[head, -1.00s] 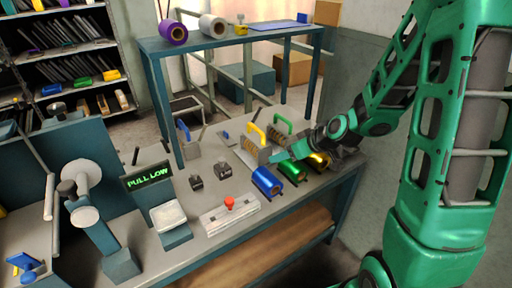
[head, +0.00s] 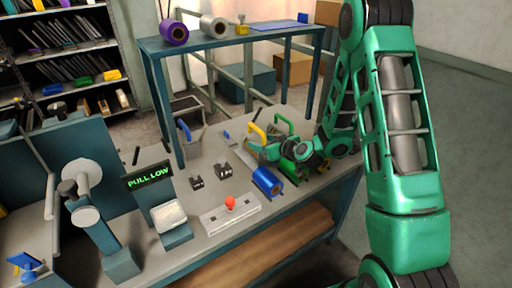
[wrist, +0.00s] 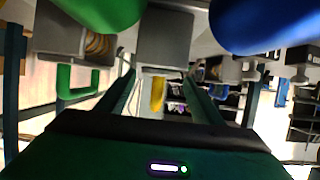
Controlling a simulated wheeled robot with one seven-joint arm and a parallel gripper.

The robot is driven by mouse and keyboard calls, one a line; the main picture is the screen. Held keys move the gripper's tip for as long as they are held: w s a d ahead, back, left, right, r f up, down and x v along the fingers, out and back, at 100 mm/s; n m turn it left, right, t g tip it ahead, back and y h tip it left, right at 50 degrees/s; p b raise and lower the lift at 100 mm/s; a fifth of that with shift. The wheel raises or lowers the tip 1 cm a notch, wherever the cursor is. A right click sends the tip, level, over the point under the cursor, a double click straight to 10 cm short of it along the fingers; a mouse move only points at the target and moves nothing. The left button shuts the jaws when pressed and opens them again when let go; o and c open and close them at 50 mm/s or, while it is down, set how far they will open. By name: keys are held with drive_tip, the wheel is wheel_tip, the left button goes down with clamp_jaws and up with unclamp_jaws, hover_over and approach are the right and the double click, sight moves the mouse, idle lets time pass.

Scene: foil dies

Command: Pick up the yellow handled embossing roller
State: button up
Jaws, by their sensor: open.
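The yellow handled embossing roller (head: 257,132) stands on the workbench, and its lower part is mostly hidden behind my gripper in the head view. In the wrist view its yellow handle (wrist: 157,95) shows between my two fingers, below a grey block (wrist: 163,38). My gripper (wrist: 160,78) is open, with nothing held between the fingers. In the head view my gripper (head: 270,152) is low over the bench, close to the roller on its right and near side. Whether it touches the roller I cannot tell.
A green handled tool (head: 283,120) stands right of the yellow one; its handle (wrist: 76,84) shows left in the wrist view. A blue foil roll (head: 267,182) lies in front, and a green roll (wrist: 100,12) sits very near the wrist camera. A blue handled tool (head: 183,130) stands left.

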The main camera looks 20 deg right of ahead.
sight(256, 138)
drive_tip(key=shift+r+x, duration=0.1)
drive_tip(key=shift+x, duration=1.3)
drive_tip(key=shift+r+x, duration=0.15)
drive_tip(key=shift+x, duration=1.25)
drive_tip(key=shift+w+d, duration=0.1)
drive_tip(key=shift+d, duration=0.05)
clamp_jaws()
drive_tip(key=shift+w+r, duration=0.1)
